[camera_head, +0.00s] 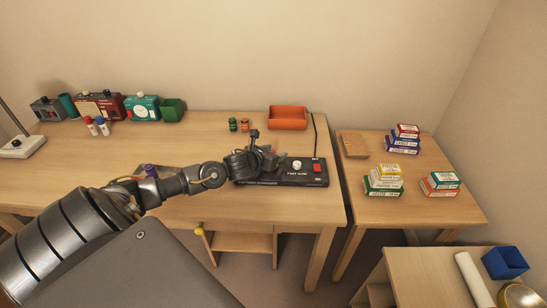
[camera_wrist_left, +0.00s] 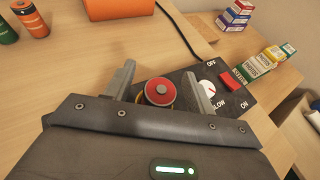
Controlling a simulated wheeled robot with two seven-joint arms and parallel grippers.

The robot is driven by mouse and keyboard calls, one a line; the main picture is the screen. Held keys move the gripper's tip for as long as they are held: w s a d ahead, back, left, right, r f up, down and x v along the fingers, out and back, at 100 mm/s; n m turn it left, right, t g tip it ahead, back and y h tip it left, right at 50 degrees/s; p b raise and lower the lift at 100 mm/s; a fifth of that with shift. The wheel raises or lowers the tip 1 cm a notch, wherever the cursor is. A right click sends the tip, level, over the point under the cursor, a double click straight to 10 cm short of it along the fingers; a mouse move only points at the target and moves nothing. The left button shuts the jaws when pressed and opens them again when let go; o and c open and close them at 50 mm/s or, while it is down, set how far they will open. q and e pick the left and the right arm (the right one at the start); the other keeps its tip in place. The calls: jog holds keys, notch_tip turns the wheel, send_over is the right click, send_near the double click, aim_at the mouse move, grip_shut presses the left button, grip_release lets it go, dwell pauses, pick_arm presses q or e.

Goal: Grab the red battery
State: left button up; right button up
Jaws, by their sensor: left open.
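The red battery (camera_wrist_left: 160,92) shows end-on in the left wrist view, as a red disc with a grey centre. It lies between the two fingers of my left gripper (camera_wrist_left: 160,88), which are apart, with a gap visible on the right side. In the head view my left gripper (camera_head: 266,160) is over the left part of a black device (camera_head: 300,180) and mostly hides what is beneath it. I cannot tell whether the battery sits in the device or beside it. My right gripper is not in view.
The device has a white knob (camera_wrist_left: 208,88) and red switch (camera_wrist_left: 230,82). A green battery (camera_head: 232,124) and an orange battery (camera_head: 245,125) stand behind, near an orange tray (camera_head: 288,123). Small boxes (camera_head: 384,180) are on the right table. The desk's front right is clear.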

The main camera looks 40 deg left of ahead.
pick_arm(q)
jog(key=shift+w+f, duration=0.15)
jog(key=shift+w, duration=0.15)
jog(key=c, duration=1)
jog(key=shift+c, duration=0.6)
jog(key=shift+r, duration=0.65)
jog(key=s+d+r+b, duration=0.1)
jog(key=s+r+b, duration=0.1)
jog(key=s+r, duration=0.9)
jog(key=v, duration=0.3)
jog(key=shift+f+b, duration=0.3)
jog(key=shift+b, duration=0.05)
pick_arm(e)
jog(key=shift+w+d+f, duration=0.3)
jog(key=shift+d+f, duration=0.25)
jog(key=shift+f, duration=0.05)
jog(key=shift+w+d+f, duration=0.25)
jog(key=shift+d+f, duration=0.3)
